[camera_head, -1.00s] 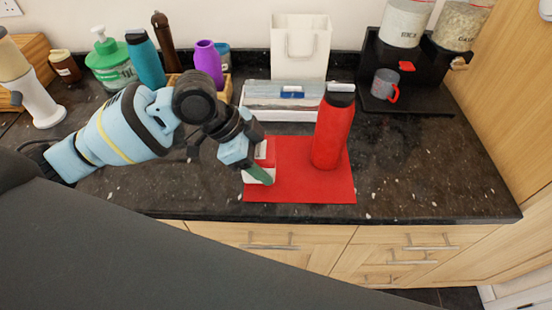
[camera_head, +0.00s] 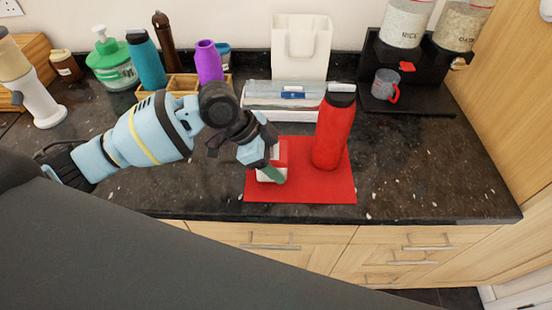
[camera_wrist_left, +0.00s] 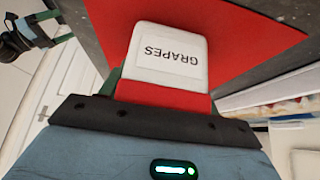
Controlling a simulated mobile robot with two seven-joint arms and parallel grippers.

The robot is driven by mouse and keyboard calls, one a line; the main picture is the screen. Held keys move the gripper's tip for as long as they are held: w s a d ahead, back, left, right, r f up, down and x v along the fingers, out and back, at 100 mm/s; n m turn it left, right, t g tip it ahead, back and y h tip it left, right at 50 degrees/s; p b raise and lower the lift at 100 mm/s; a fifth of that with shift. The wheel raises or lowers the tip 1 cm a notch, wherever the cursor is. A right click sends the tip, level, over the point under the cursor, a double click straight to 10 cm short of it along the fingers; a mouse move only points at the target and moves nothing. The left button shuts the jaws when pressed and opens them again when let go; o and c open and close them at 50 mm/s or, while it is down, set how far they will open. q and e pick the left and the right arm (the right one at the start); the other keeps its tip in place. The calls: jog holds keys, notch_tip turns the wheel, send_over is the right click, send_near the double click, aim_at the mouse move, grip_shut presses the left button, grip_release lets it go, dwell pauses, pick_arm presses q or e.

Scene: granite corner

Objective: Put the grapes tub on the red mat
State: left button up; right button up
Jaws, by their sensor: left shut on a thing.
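The grapes tub (camera_wrist_left: 165,60), white with a "GRAPES" label and a red part, is between the fingers of my left gripper in the left wrist view. In the head view the tub (camera_head: 268,175) is partly hidden by my left gripper (camera_head: 277,168), which is shut on it over the left part of the red mat (camera_head: 310,190). I cannot tell whether the tub touches the mat. The mat also fills the area behind the tub in the left wrist view (camera_wrist_left: 235,35).
A tall red bottle (camera_head: 333,130) stands on the mat, right of my left gripper. A clear box (camera_head: 285,97) and a white bag (camera_head: 301,45) are behind. A black stand (camera_head: 410,95) holds jars and a grey mug (camera_head: 385,84).

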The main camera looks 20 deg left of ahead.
pick_arm(q)
jog(key=o, duration=1)
jog(key=shift+f, duration=0.1)
jog(key=shift+r, duration=0.2)
jog(key=v, duration=1.2)
